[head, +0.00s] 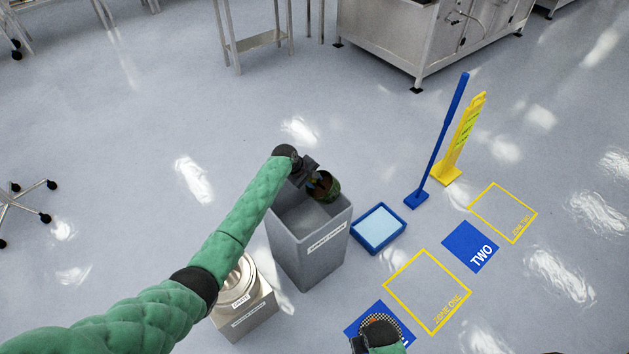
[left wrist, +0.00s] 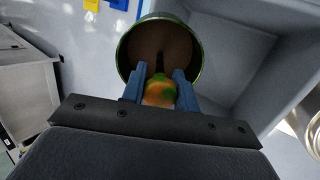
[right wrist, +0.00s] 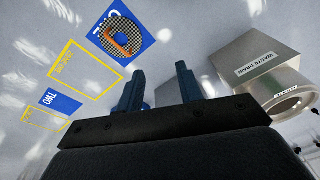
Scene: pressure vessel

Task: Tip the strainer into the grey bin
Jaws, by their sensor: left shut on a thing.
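My left gripper (head: 308,172) is shut on the strainer (head: 328,187), a round green-rimmed basket with a dark brown inside. In the left wrist view, the strainer (left wrist: 158,50) has its open mouth towards the wrist, and the fingers close on an orange-and-green part at its near side. It is at the far right rim of the grey bin (head: 308,248), partly over the opening; whether it touches the rim is unclear. The visible bin interior (left wrist: 235,50) looks empty. My right gripper (right wrist: 160,85) is open, with nothing between its fingers, low at the front in the head view.
A steel waste drain (head: 240,298) stands left of the bin. Right are a blue tray (head: 379,228), blue pole (head: 442,135), yellow sign (head: 460,140) and floor markings.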

